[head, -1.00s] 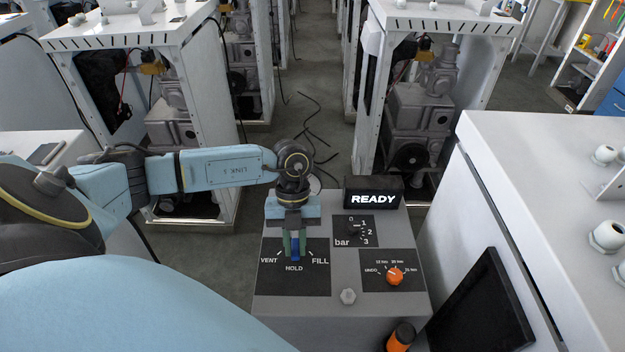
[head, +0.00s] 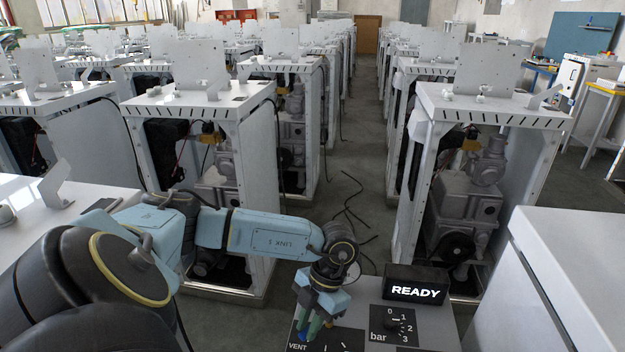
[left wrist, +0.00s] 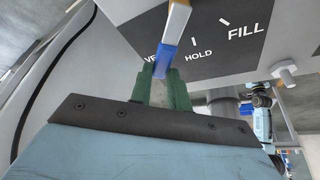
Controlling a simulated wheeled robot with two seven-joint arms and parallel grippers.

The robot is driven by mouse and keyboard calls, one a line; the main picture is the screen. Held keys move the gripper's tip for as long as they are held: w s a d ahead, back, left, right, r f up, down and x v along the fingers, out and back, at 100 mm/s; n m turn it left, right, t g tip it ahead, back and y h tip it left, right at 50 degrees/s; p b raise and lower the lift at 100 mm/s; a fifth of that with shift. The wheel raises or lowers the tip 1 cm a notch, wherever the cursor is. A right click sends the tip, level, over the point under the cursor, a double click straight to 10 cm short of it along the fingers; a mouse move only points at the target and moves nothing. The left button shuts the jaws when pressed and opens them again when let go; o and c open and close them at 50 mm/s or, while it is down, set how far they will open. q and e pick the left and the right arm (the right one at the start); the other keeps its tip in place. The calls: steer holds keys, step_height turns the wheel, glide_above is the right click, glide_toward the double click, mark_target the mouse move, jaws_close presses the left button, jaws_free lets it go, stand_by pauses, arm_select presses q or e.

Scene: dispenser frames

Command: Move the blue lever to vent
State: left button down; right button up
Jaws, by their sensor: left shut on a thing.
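The blue lever (left wrist: 165,60) is between the green fingertips of my left gripper (left wrist: 160,82) in the left wrist view, and the jaws are shut on it. A pale part with a yellowish edge extends beyond its blue part. The lever lies over the VENT label, covering its last letters; HOLD and FILL are clear on the black panel (left wrist: 215,45). In the head view my left gripper (head: 311,324) is low at the VENT side of the panel, whose lower part is cut off. My right gripper is in neither view.
The dispenser's lit READY display (head: 415,291) and bar dial (head: 391,325) are right of the gripper. A white cabinet (head: 570,270) stands at the right. Open machine frames (head: 200,100) fill the background, with an aisle between them.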

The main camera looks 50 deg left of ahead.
arm_select(q)
steer(key=shift+w+a, duration=0.1)
stand_by(0.5)
steer(key=c, duration=1.3)
jaws_free()
steer(key=v, duration=1.3)
steer(key=shift+r, duration=0.25)
